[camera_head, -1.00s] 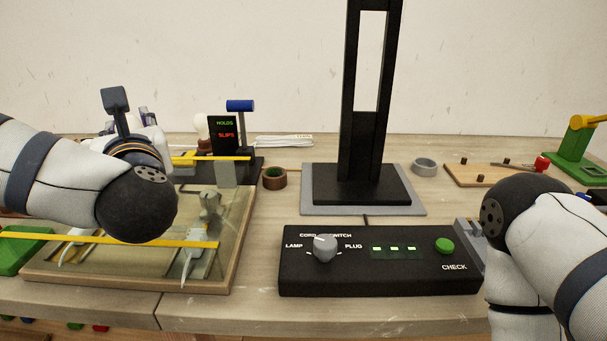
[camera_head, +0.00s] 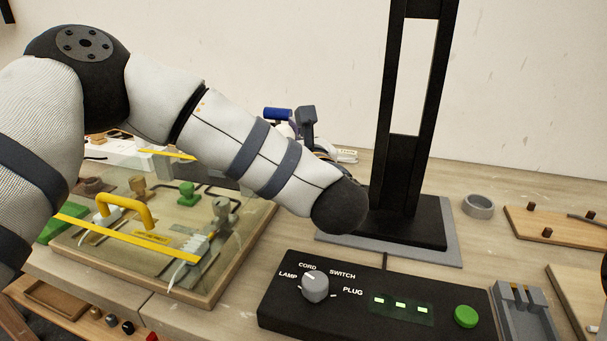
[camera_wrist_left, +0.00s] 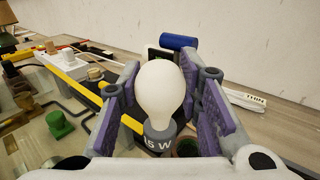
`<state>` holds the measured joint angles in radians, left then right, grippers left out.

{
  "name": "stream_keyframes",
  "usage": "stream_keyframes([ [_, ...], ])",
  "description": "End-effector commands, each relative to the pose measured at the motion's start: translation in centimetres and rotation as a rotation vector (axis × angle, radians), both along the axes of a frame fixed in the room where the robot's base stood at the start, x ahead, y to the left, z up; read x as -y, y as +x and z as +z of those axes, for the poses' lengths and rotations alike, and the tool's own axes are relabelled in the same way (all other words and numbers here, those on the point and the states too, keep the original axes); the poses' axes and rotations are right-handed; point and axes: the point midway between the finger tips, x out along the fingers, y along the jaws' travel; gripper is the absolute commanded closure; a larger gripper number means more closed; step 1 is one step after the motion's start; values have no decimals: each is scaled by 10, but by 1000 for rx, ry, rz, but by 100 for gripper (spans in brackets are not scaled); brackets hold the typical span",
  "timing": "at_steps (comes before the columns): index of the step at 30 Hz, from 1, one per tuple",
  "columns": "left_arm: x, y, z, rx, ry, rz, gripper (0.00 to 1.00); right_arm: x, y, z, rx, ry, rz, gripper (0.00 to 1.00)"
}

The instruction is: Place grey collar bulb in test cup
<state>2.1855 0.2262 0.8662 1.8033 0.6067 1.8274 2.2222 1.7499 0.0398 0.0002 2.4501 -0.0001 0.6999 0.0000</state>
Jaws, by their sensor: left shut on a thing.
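The bulb (camera_wrist_left: 160,92), white with a grey collar marked 15 W, stands upright between the purple pads of my left gripper (camera_wrist_left: 160,76) in the left wrist view. The gripper is shut on it. A small brown round cup (camera_wrist_left: 187,148) shows just behind the bulb's collar in the wrist view. I cannot tell whether it is the test cup. My right gripper is out of view.
A black stand (camera_head: 420,215) rises right of my wrist. A control box (camera_head: 375,305) with a knob and green button lies in front. A covered wooden tray (camera_head: 210,290) is at left. A grey ring (camera_head: 478,205) lies at right.

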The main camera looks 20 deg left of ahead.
Motion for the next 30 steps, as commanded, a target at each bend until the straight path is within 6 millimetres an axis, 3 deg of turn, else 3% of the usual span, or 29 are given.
stream_keyframes([
  [7, 13, 39, -45, -1, 1, -1, 97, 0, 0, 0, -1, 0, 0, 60],
  [13, 18, 53, -68, -6, 0, -1, 97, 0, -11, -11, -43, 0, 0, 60],
  [17, 18, 53, -92, -6, 2, -1, 97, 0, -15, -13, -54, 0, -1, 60],
  [28, 17, 52, -96, 1, -1, 0, 97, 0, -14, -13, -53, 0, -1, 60],
  [29, 17, 52, -96, 1, -1, 0, 64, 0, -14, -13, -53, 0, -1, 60],
  [30, 17, 52, -95, 1, 0, 0, 55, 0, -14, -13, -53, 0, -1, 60],
])
